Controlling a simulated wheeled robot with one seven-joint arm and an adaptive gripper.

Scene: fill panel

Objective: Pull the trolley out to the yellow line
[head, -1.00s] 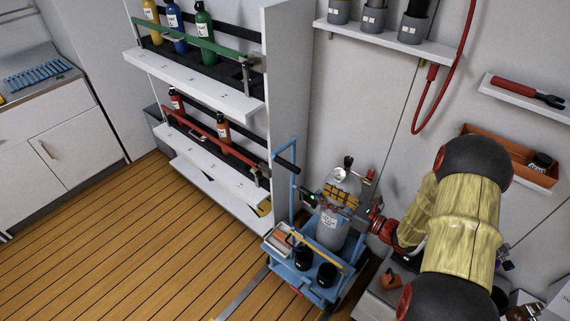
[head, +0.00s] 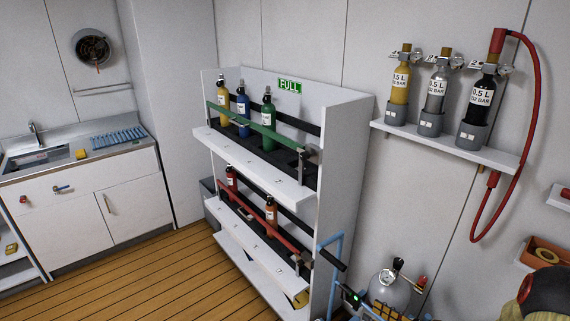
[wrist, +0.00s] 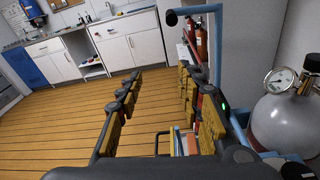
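The trolley has a blue tubular frame (head: 326,268) with a black hand grip (head: 333,260) and carries a grey cylinder (head: 389,288) with a gauge. Only its upper part shows at the bottom of the head view. In the wrist view, the blue upright and black grip (wrist: 181,15) are at the top, and the cylinder (wrist: 285,122) is at the right. The yellow line is not in view.
A white bottle rack (head: 340,170) marked FULL stands left of the trolley. A wall shelf (head: 440,147) with three small cylinders and a red hose (head: 516,170) are at the right. The sink cabinet (head: 90,205) is at the left. The wooden floor (head: 180,280) before it is clear.

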